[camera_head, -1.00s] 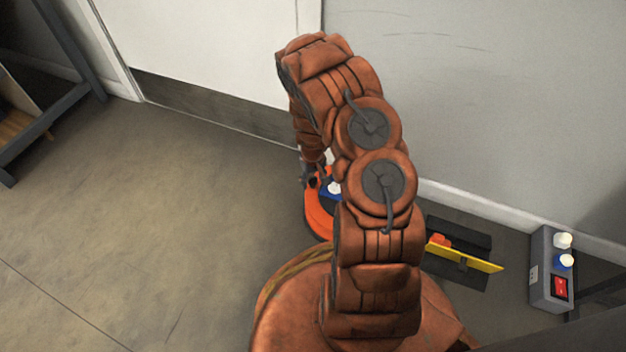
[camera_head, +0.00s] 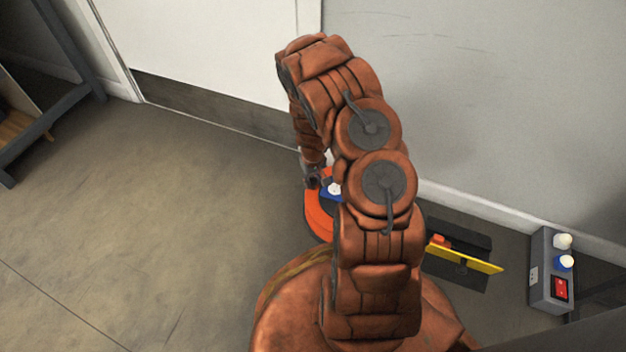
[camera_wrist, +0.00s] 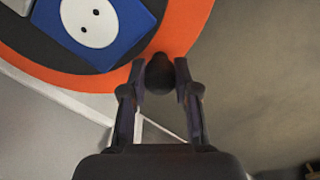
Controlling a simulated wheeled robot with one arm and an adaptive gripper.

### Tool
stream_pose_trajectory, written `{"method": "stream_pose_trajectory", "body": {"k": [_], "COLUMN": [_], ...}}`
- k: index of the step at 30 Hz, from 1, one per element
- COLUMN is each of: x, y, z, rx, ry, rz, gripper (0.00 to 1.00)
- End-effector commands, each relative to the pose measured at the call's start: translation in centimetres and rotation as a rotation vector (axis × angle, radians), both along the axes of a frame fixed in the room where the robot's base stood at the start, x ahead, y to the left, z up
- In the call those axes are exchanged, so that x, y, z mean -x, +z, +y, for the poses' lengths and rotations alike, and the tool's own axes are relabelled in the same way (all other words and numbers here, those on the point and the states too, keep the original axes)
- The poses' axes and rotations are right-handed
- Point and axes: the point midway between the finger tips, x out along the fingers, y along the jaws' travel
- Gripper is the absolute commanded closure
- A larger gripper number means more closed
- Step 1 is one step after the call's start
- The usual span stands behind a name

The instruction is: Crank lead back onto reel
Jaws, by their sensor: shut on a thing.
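The reel shows as an orange disc (camera_head: 317,220) with a dark centre, partly hidden behind my arm in the head view. Its orange rim (camera_wrist: 190,22) also fills the top of the wrist view. A blue socket plate (camera_wrist: 122,38) with a round white face (camera_wrist: 88,22) sits on the dark centre. My gripper (camera_wrist: 160,82) is shut on a dark round crank knob (camera_wrist: 159,70) at the reel's orange rim. In the head view my gripper (camera_head: 312,173) is at the reel's far left edge. I cannot make out the lead in either view.
A grey box (camera_head: 541,268) with a red switch (camera_head: 560,289) and white plugs stands by the wall at right. A yellow bar (camera_head: 465,258) lies over a dark flat piece (camera_head: 470,239). A dark-framed rack (camera_head: 62,55) stands at far left. The left floor is clear.

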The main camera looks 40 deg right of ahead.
Motion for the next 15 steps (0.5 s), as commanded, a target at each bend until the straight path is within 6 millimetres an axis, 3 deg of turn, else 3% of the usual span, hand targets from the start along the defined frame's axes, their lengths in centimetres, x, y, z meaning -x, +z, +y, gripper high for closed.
{"method": "stream_pose_trajectory", "body": {"k": [15], "x": [1.4], "y": [0.3], "z": [1.4], "rx": [-0.003], "ry": [0.146], "rz": [0.005], "gripper": [1.0]}}
